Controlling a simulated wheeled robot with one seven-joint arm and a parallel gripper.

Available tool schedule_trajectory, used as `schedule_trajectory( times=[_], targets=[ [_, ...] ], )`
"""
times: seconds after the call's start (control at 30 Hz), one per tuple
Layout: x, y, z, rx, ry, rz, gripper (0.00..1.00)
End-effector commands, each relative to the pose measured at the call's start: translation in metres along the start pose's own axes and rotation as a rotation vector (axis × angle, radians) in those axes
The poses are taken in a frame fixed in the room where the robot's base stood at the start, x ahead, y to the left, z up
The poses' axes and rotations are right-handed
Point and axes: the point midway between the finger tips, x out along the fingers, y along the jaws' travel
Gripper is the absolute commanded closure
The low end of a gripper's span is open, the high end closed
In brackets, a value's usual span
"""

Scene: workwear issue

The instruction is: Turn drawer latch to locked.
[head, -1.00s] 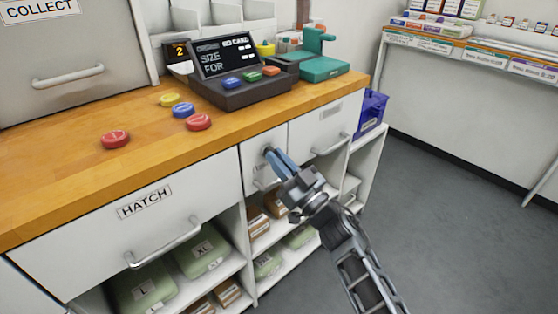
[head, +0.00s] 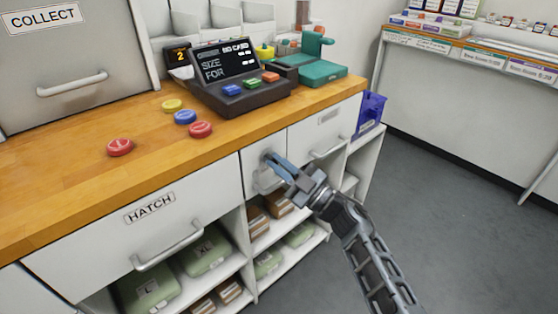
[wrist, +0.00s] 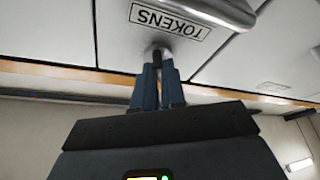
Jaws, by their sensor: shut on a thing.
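The drawer latch (wrist: 158,48) is a small dark knob on the white front of the drawer marked TOKENS (wrist: 172,18). In the wrist view, which shows the drawer upside down, the two blue-grey fingers of my gripper (wrist: 158,68) are closed around it. In the head view my gripper (head: 271,160) reaches from the lower right to the upper part of the same narrow drawer front (head: 250,163). The fingers hide most of the latch, so I cannot tell which way it points.
The wooden counter (head: 60,165) overhangs the drawers just above my gripper. A HATCH drawer (head: 110,235) with a bar handle is at left; another handled drawer (head: 335,122) is at right. Open shelves with packs (head: 205,255) lie below. The grey floor at right is clear.

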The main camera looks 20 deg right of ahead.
Motion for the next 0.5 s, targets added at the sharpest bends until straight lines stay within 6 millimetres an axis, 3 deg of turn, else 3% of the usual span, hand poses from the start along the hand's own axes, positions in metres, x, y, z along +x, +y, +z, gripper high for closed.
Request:
schedule_trajectory(
  times=[0.5],
  targets=[
    [0.0012, 0.0044, -0.0029, -0.452, -0.001, -0.189, 1.0]
  ],
)
